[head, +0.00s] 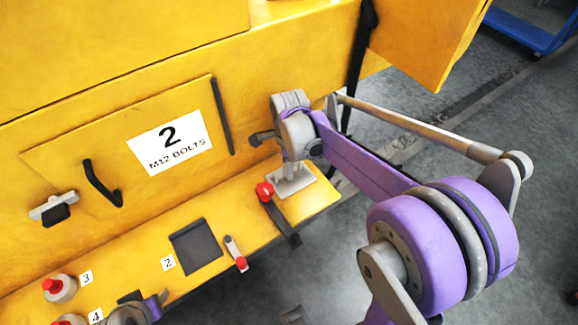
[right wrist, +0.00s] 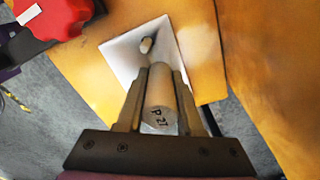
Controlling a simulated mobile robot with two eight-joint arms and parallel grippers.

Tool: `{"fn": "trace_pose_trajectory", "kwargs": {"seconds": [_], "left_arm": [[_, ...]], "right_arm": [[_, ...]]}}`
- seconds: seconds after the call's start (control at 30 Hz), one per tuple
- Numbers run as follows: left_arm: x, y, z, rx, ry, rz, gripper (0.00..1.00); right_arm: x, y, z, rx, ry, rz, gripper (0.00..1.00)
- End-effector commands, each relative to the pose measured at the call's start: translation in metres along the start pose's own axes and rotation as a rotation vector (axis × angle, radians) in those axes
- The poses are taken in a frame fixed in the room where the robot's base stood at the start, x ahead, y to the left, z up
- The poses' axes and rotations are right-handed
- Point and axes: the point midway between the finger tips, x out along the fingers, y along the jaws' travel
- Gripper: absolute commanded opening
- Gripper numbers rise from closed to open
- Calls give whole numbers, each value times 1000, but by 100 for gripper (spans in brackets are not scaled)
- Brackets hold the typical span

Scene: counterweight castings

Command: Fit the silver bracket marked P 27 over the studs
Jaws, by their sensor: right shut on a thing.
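The silver bracket (head: 293,186) has a flat square plate and an upright cylindrical grip. In the right wrist view, the grip (right wrist: 160,97) carries the black mark P 27, and the plate (right wrist: 125,53) lies beyond it. My right gripper (head: 290,165) is shut on this grip, one finger on each side. The plate is at the right end of the yellow ledge; I cannot tell if it is seated flat. Any other stud is hidden. My left gripper (head: 132,306) is partly cut off at the bottom edge; its fingers are unclear.
A red knob (head: 264,191) with a black strap sits close left of the bracket. The yellow ledge (head: 140,250) also bears a dark pad (head: 196,246), a small red-tipped part (head: 236,254) and red-capped containers (head: 59,288). A panel labelled 2 M12 BOLTS (head: 168,146) stands behind.

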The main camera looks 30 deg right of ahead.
Motion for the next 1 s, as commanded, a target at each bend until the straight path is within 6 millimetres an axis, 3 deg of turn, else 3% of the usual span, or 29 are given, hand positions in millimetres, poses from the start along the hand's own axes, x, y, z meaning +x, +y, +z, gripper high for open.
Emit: {"fn": "trace_pose_trajectory", "kwargs": {"seconds": [0.03, 0.07, 0.23, 0.63, 1.0], "left_arm": [[1, 0, 0, 0, 0, 0, 50], [0, 0, 0, 0, 0, 0, 50], [0, 0, 0, 0, 0, 0, 50], [0, 0, 0, 0, 0, 0, 50], [-6, 0, -5, 0, 4, 0, 50]], "right_arm": [[1, 0, 0, 0, 0, 0, 0], [1, 0, 0, 0, 0, 0, 39], [0, 0, 0, 0, 0, 0, 70], [-7, 0, 0, 0, 0, 0, 71], [-77, 0, 0, 0, 0, 0, 71]]}}
